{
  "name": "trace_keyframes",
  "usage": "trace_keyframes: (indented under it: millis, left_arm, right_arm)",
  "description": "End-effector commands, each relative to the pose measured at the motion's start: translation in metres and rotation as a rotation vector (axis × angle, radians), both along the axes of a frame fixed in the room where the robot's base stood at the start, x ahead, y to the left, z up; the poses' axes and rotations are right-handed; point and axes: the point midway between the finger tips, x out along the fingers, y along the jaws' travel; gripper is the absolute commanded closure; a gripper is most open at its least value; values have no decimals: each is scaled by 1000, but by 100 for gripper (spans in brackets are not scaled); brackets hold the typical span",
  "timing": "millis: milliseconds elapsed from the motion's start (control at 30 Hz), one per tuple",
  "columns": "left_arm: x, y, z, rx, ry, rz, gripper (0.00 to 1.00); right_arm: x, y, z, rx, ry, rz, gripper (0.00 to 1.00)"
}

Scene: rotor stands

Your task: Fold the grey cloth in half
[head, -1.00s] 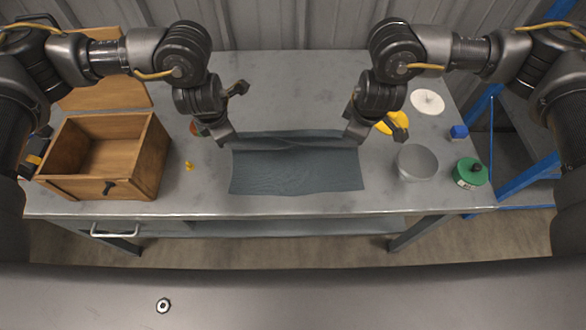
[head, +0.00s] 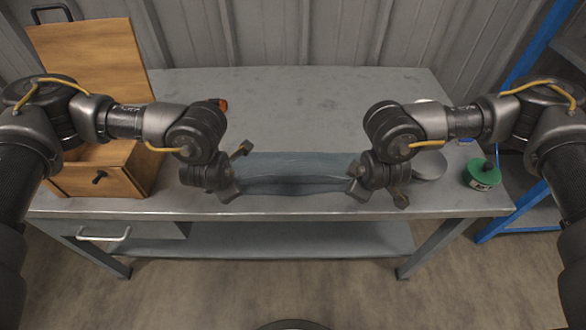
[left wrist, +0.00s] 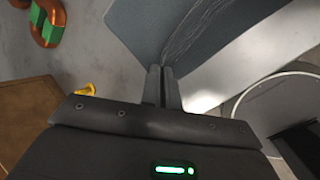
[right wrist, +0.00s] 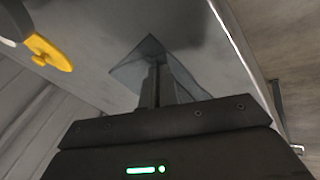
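The grey cloth (head: 300,163) lies on the table near its front edge, doubled over, with a raised crease along its near side. My left gripper (head: 233,193) is at the cloth's near left corner. In the left wrist view its fingers (left wrist: 162,84) are closed together on the cloth (left wrist: 185,35). My right gripper (head: 353,191) is at the near right corner. In the right wrist view its fingers (right wrist: 158,84) are closed on the cloth (right wrist: 150,55). The gripped corners are partly hidden by the fingers.
A wooden box (head: 120,178) with raised lid stands left. A grey bowl (head: 430,165) and green canister (head: 481,177) stand right, partly behind my arm. An orange and green piece (left wrist: 45,22) and a yellow piece (left wrist: 88,90) lie left of the cloth.

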Motion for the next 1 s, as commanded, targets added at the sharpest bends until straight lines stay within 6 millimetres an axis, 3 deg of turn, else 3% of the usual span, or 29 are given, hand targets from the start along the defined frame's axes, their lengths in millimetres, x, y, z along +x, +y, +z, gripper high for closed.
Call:
trace_keyframes:
  millis: [200,500,767,1000]
  left_arm:
    - [0,0,0,0,0,0,100]
    - [-1,1,0,1,1,3,60]
    - [-2,2,1,1,2,2,60]
    - [-15,2,35,3,-2,-3,60]
  right_arm:
    - [0,-1,0,-1,0,-1,100]
    - [0,1,0,-1,1,2,60]
    - [-1,2,2,-1,1,5,60]
    - [-14,2,35,-3,-4,10,60]
